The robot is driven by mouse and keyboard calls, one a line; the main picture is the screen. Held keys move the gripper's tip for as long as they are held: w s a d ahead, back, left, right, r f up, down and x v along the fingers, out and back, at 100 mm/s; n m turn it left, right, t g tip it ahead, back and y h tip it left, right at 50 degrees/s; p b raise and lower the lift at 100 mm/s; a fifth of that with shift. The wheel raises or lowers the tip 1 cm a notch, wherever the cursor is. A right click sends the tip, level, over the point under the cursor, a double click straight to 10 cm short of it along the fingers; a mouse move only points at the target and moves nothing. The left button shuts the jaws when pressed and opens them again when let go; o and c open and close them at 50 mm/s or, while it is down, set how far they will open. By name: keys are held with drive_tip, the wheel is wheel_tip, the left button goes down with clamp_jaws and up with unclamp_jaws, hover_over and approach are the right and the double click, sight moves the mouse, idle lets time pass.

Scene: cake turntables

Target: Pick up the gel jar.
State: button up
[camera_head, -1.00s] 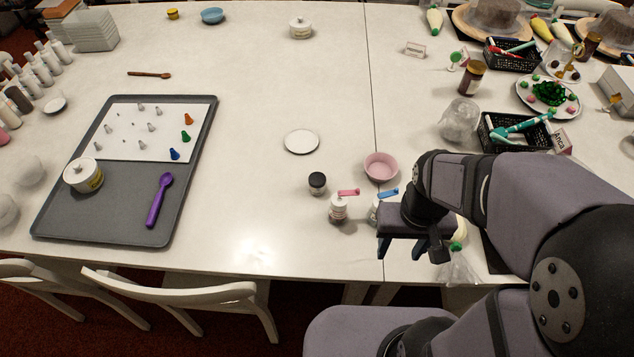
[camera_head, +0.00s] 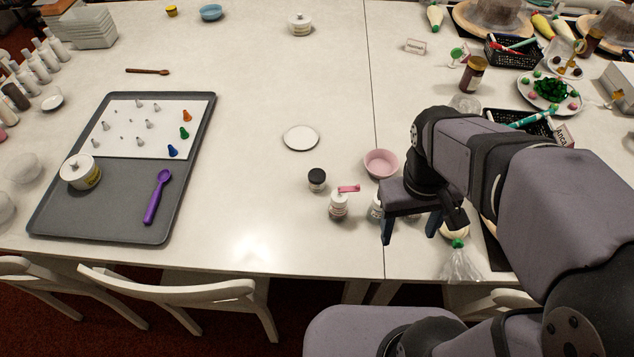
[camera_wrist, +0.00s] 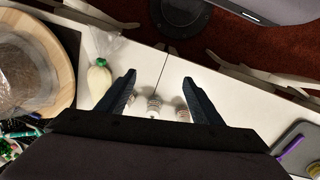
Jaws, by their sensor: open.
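A small jar with a black lid (camera_head: 317,180) stands upright on the table, left of my gripper; it fits a gel jar, but its label is too small to read. My gripper (camera_head: 409,235) is open and empty, fingers pointing down over the table's near right part. A second white bottle (camera_head: 375,209) is partly hidden beside the left finger. In the wrist view, small labelled containers (camera_wrist: 153,104) show between the open fingers; I cannot tell that the black-lidded jar is among them.
A pink bowl (camera_head: 381,163) sits just behind my gripper, and a white plate (camera_head: 300,138) farther back. A filled piping bag (camera_head: 458,260) lies right of the fingers. A grey tray (camera_head: 110,219) is at left. Chairs (camera_head: 180,293) line the near edge.

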drive_tip(key=w+d+f+n+h+b, duration=0.1)
drive_tip(key=w+f+n+h+b, duration=0.25)
drive_tip(key=w+n+b, duration=0.5)
wheel_tip(320, 180, up, 4)
drive_tip(key=n+t+h+b, duration=1.05)
drive_tip(key=n+b, duration=0.35)
drive_tip(key=b, duration=0.2)
hover_over(317, 180)
drive_tip(key=a, duration=0.3)
drive_tip(key=f, duration=1.7)
drive_tip(key=shift+d, duration=0.25)
drive_tip(key=shift+f, duration=0.55)
drive_tip(key=shift+x, duration=3.7)
drive_tip(key=shift+f, duration=0.15)
